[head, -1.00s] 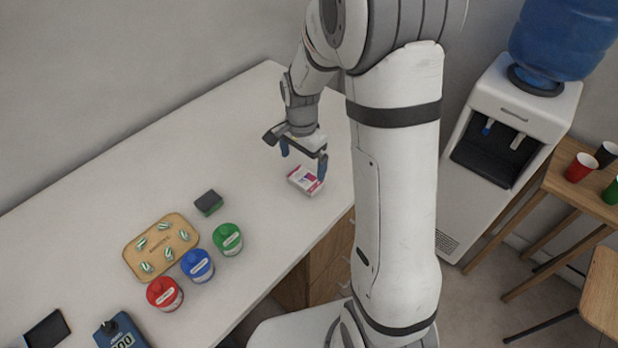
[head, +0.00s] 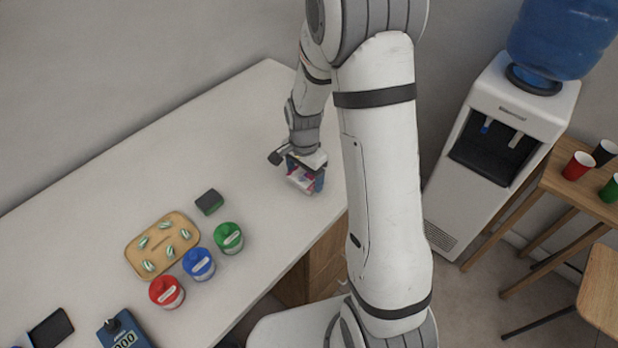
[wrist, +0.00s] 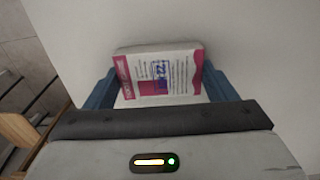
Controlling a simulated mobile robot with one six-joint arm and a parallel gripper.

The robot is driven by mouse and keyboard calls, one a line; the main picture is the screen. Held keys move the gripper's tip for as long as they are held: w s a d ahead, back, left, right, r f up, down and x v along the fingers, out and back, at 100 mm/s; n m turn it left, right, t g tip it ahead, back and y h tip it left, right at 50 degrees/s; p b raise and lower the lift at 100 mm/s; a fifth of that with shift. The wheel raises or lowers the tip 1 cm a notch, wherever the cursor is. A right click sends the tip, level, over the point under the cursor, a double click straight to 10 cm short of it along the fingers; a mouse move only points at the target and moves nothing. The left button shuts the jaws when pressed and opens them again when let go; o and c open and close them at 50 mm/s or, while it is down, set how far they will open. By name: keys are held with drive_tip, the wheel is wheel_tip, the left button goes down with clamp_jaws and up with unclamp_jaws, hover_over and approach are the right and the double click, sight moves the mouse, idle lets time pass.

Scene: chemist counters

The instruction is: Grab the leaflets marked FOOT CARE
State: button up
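A small stack of leaflets (head: 300,182), white with magenta and a purple mark, lies on the white counter near its right end. My gripper (head: 305,175) is down at the stack, pointing at the counter. Its blue fingers stand on the left and right sides of the stack, very close to its edges. The fingers look open around it; whether they touch it is hard to tell. The gripper body hides the stack's near part.
Left along the counter (head: 110,195) are a dark small box (head: 209,201), a wooden tray (head: 133,254) with striped items, and green (head: 228,238), blue (head: 198,264) and red (head: 166,292) tubs. A water cooler (head: 470,200) stands right. The counter around the stack is clear.

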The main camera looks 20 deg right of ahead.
drive_tip(key=c, duration=0.5)
drive_tip(key=shift+o, duration=0.2)
drive_tip(key=shift+r, duration=0.1)
